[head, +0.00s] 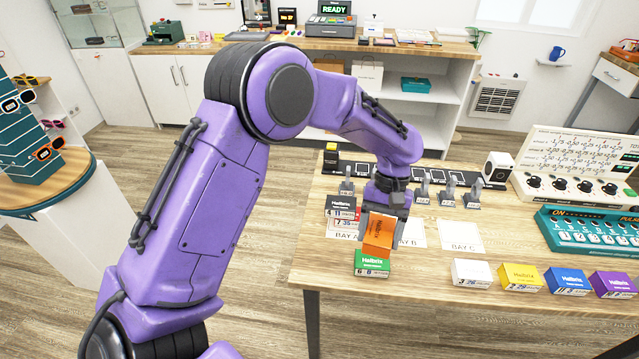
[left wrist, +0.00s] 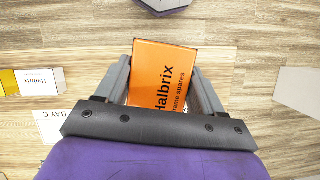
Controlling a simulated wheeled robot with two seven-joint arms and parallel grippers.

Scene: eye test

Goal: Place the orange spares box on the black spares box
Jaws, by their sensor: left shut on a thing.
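My left gripper (head: 384,214) is shut on the orange spares box (head: 378,238), its fingers on two sides. In the left wrist view the orange box (left wrist: 160,75) shows between the fingers, its printed face to the camera. In the head view it looks tilted and overlaps the top of a green box (head: 372,262); I cannot tell whether they touch. The black spares box (head: 341,203) is just left of the gripper, at BAY A, seemingly on top of a red box (head: 342,220). My right gripper is not in view.
White (head: 472,273), yellow (head: 521,278), blue (head: 567,281) and purple (head: 613,285) boxes stand along the table's front right. A BAY C card (head: 460,235) lies bare. A row of small grey stands (head: 448,193) is behind. A teal device (head: 590,232) is at right.

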